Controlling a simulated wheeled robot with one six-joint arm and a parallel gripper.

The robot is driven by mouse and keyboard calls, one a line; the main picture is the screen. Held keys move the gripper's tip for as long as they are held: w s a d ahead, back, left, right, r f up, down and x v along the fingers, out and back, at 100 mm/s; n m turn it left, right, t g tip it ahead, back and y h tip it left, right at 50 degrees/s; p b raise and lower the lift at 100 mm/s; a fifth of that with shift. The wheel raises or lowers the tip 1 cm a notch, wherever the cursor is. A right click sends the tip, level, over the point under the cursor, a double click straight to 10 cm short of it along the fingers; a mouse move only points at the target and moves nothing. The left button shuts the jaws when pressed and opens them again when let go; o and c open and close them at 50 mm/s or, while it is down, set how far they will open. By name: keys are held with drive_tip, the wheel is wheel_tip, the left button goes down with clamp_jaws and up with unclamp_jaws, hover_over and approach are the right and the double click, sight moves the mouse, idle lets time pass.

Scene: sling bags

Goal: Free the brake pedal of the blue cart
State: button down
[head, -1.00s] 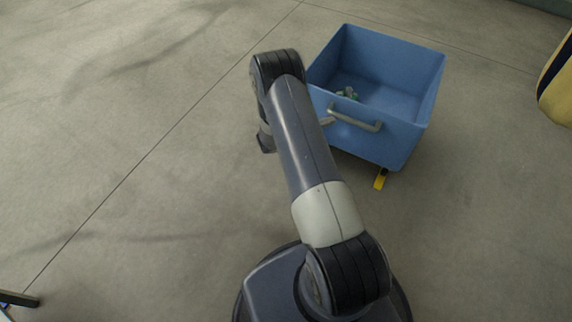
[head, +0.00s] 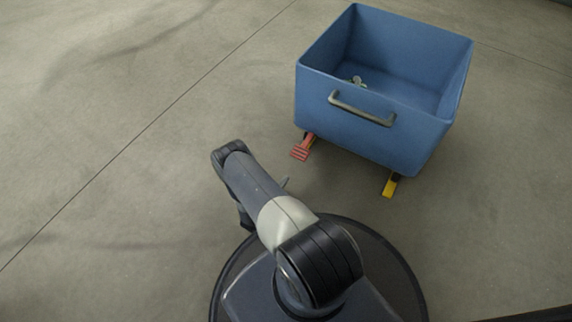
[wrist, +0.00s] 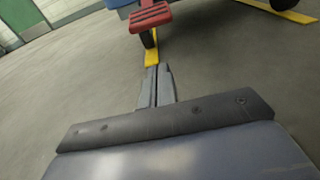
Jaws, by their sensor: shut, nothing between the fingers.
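The blue cart (head: 375,128) stands on the floor ahead, with a grey handle (head: 362,109) on its near side. A red ribbed brake pedal (head: 300,150) sticks out under its near left corner. In the head view my arm mostly hides the gripper.
A yellow foot (head: 390,187) sticks out under the cart's near right corner. The concrete floor (head: 110,150) to the left is clear.

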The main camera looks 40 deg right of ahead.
wheel_tip(320, 180, down, 2)
drive_tip(key=shift+a, duration=0.15)
drive_tip(key=b+x, duration=0.1)
drive_tip(key=x, duration=0.9)
drive_tip(key=r, duration=0.2)
drive_tip(key=shift+a+r, duration=0.25)
drive_tip(key=shift+r, duration=0.05)
drive_tip(key=shift+s+a+r, duration=0.15)
drive_tip(key=shift+a+r, duration=0.05)
drive_tip(key=shift+r, duration=0.55)
